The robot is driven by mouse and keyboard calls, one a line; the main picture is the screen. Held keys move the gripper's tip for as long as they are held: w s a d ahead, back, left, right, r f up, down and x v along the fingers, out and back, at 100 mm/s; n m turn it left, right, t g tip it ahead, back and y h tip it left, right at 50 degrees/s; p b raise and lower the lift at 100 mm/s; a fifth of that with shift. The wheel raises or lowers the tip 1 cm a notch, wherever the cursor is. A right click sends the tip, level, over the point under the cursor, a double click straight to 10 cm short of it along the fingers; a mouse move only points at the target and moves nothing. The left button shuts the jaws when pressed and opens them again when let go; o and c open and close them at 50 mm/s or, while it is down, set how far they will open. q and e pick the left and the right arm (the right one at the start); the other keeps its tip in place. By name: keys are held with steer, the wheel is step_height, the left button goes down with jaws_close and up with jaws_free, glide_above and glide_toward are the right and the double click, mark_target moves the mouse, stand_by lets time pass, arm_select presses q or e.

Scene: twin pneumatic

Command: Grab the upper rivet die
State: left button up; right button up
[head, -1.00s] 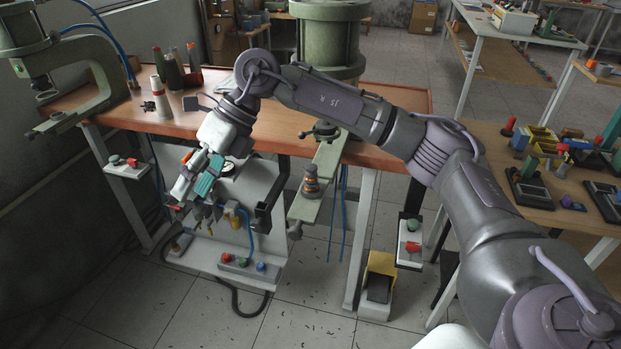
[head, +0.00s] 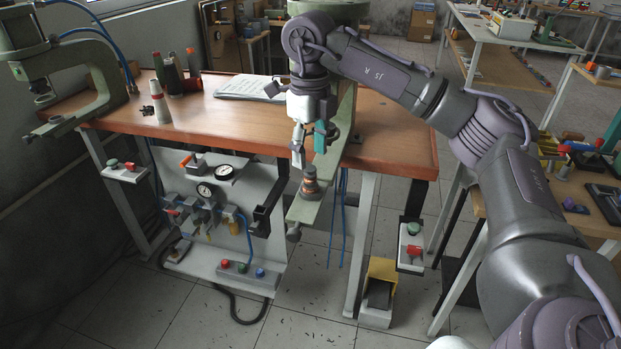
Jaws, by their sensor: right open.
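A dark die-like piece with an orange-brown ring (head: 310,183) stands upright on the lower arm of the green press (head: 304,208) at the centre of the head view. I cannot tell whether it is the upper rivet die; no other die shows clearly on this press. My right gripper (head: 307,160) hangs pointing down just above this piece, with its fingers apart and nothing seen between them. I cannot tell whether a fingertip touches the piece. My right gripper and wrist hide part of the press behind them. My left gripper is not in view.
A second green press (head: 105,85) stands at the left. A panel with gauges (head: 215,185) hangs under the table edge. A yellow foot pedal (head: 380,280) is on the floor.

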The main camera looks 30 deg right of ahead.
mark_target(310, 168)
step_height(310, 168, down, 5)
steer(key=shift+f+p, duration=0.15)
steer(key=shift+p, duration=0.2)
jaws_close()
